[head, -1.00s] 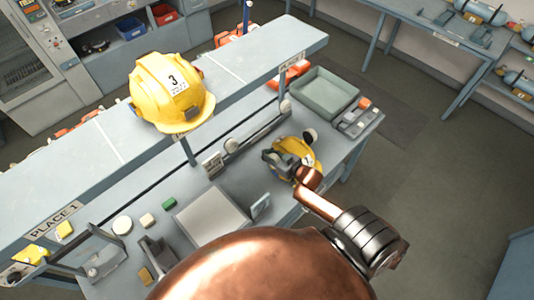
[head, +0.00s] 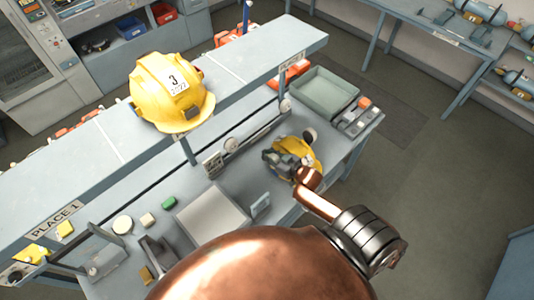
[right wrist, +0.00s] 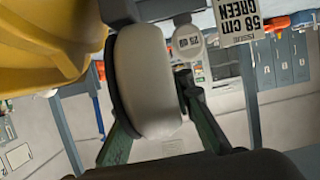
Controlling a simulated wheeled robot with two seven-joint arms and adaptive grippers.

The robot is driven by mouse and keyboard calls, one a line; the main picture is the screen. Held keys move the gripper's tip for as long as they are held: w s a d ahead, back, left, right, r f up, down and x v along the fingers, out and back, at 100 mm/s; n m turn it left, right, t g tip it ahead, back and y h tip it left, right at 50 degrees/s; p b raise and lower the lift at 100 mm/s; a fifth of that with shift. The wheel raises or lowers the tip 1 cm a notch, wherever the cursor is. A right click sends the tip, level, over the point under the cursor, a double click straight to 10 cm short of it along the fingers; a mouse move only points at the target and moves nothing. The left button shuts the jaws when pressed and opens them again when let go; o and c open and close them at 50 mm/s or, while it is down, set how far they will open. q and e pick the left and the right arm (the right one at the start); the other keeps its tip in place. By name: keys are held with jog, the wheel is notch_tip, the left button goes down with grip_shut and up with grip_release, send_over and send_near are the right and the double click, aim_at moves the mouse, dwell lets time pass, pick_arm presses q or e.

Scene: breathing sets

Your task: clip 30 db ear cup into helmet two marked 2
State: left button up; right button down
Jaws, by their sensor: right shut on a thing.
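My right gripper (head: 281,162) is beside a yellow helmet (head: 306,152) on the lower bench; its fine detail is small in the head view. In the right wrist view, its green fingers are shut on a cream, round-edged ear cup (right wrist: 150,85) with a dark rim on its left side. The yellow shell of the helmet (right wrist: 45,45) is close, at the upper left of the cup. A gap shows between the cup and the lower shell; contact higher up cannot be told. No number on this helmet is readable. The cup's rating is hidden. My left gripper is out of view.
Another yellow helmet marked 3 (head: 172,92) stands on the raised shelf (head: 230,85). A grey-green tray (head: 323,92) lies behind the bench helmet. A grey block (head: 213,212) and small pieces are nearer. A "58 cm green" sign (right wrist: 238,20) hangs close to the cup.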

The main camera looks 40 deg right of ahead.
jog(key=shift+f+b, duration=1)
jog(key=shift+f, duration=0.85)
jog(key=c, duration=1.6)
grip_release()
jog(key=shift+s, duration=0.1)
jog(key=v, duration=1.2)
